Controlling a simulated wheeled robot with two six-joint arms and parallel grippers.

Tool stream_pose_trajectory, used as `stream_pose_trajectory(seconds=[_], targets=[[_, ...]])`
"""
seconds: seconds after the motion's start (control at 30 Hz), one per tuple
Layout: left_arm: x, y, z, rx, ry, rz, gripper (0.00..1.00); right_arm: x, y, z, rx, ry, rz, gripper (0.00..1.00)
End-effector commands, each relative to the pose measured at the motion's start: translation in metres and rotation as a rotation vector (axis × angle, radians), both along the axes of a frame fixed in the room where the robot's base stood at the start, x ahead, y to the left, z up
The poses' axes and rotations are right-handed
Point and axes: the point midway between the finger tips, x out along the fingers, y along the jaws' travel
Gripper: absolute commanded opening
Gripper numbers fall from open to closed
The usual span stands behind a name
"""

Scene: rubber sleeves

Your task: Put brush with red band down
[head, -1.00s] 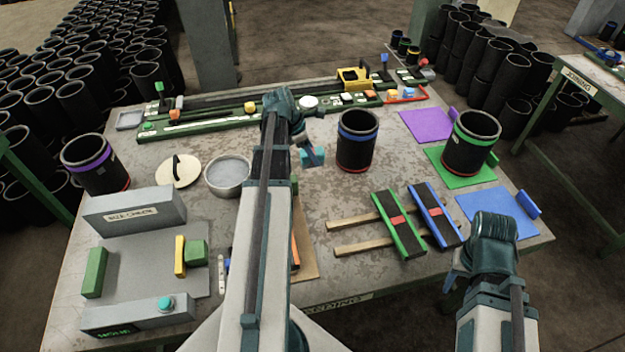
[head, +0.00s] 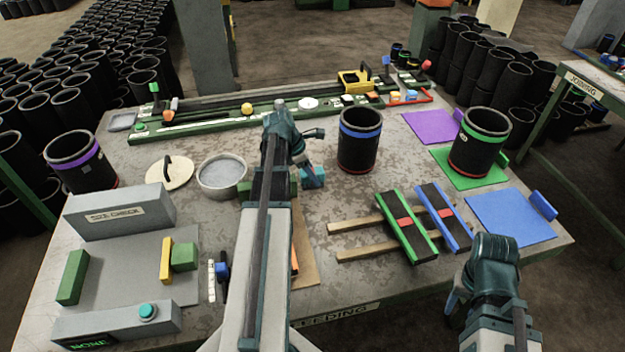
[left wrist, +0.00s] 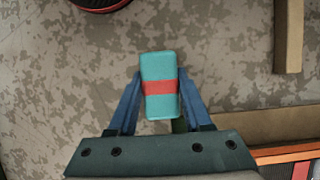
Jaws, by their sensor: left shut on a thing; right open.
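The brush with the red band is held in my left gripper. In the left wrist view its teal block (left wrist: 160,68) with a red band across it sits between the two blue fingers. My left gripper (left wrist: 160,86) is shut on it. In the head view a teal part of the brush (head: 313,178) shows right of my left arm, between the bowl and the blue-banded sleeve. I cannot tell whether it touches the table. The arm hides much of the left gripper there. My right gripper (head: 455,292) is open and empty at the front right, partly hidden by its wrist.
A blue-banded sleeve (head: 358,140) stands right of the brush, a grey bowl (head: 222,192) left. A brown board (head: 308,268) lies nearer, partly behind my arm. Green-edged (head: 395,215) and blue-edged (head: 437,205) black pieces lie across wooden strips. Bare table surrounds the brush.

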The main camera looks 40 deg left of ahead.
Motion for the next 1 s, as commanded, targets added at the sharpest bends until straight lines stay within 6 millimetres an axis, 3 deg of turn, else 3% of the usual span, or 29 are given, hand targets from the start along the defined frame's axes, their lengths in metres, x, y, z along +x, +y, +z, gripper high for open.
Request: stream_pose_trajectory(seconds=[0.37,0.4,0.57,1.0], targets=[[0.0,0.0,-0.0048,0.0,0.0,0.0,0.05,0.0,0.0,-0.0048,0.0,0.0,0.0,0.5],[0.0,0.0,-0.004,0.0,0.0,0.0,0.53,0.0,0.0,-0.004,0.0,0.0,0.0,0.5],[0.0,0.0,-0.0034,0.0,0.0,0.0,0.8,0.0,0.0,-0.0033,0.0,0.0,0.0,0.5],[0.0,0.0,0.0016,0.0,0.0,0.0,0.8,0.0,0.0,0.0016,0.0,0.0,0.0,0.5]])
